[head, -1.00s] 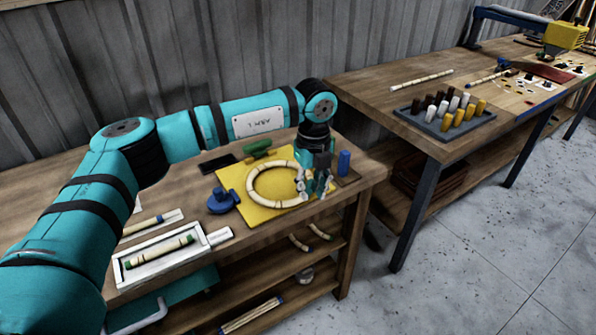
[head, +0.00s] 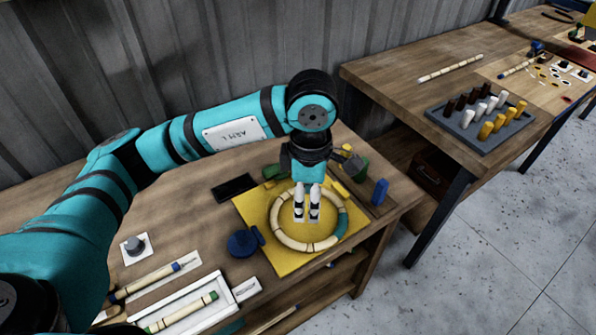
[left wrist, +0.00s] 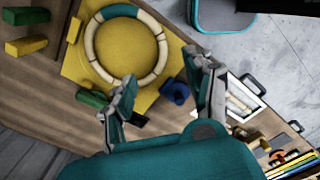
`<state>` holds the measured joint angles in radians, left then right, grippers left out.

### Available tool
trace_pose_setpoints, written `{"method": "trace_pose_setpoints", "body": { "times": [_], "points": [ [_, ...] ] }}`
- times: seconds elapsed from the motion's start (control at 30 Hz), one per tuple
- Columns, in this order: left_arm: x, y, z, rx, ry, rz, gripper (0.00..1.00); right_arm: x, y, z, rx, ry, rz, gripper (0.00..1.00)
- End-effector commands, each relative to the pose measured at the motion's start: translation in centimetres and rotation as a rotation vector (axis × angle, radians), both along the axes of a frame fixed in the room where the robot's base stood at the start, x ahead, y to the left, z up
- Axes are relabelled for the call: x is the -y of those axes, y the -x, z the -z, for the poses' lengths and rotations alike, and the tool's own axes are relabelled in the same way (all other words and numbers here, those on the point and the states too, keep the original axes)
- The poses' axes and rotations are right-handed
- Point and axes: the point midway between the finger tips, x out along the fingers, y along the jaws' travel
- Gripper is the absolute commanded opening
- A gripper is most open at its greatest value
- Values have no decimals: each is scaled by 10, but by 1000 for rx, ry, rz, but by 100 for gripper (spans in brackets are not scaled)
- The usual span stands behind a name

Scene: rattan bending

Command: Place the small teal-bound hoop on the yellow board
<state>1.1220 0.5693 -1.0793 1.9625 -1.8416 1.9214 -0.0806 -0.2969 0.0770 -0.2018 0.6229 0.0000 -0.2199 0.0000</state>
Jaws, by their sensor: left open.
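The hoop (head: 275,229), pale with a teal-bound stretch at its right side, lies on the yellow board (head: 281,264). It looks flat and within the board's edges. My left gripper (head: 306,212) is above the hoop, fingers pointing down, apart and empty. In the left wrist view the hoop (left wrist: 91,42) lies on the board (left wrist: 74,66), with its teal part at the top. The open left gripper (left wrist: 160,66) has nothing between its fingers there. The exact height over the hoop is unclear. My right gripper is not in view.
A blue clamp-like piece (head: 243,243) stands at the board's left edge. A blue cylinder (head: 380,191) and green pieces (head: 275,172) stand around the board. A white tray (head: 222,301) is at the front left. A second table holds a peg rack (head: 470,140).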

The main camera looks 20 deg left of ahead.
Motion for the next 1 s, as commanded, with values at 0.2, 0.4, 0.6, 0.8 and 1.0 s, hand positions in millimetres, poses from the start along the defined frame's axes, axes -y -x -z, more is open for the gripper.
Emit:
{"method": "trace_pose_setpoints", "body": {
  "times": [0.2,0.4,0.6,0.8,1.0],
  "points": [
    [0,2,-2,4,0,43,54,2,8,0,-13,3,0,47],
    [0,2,-1,3,1,40,54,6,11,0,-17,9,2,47],
    [0,3,12,-1,0,39,54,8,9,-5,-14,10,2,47],
    [0,4,47,-3,0,38,54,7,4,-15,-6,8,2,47],
    [0,4,88,-2,-1,38,54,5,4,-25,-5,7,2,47]
  ]
}}
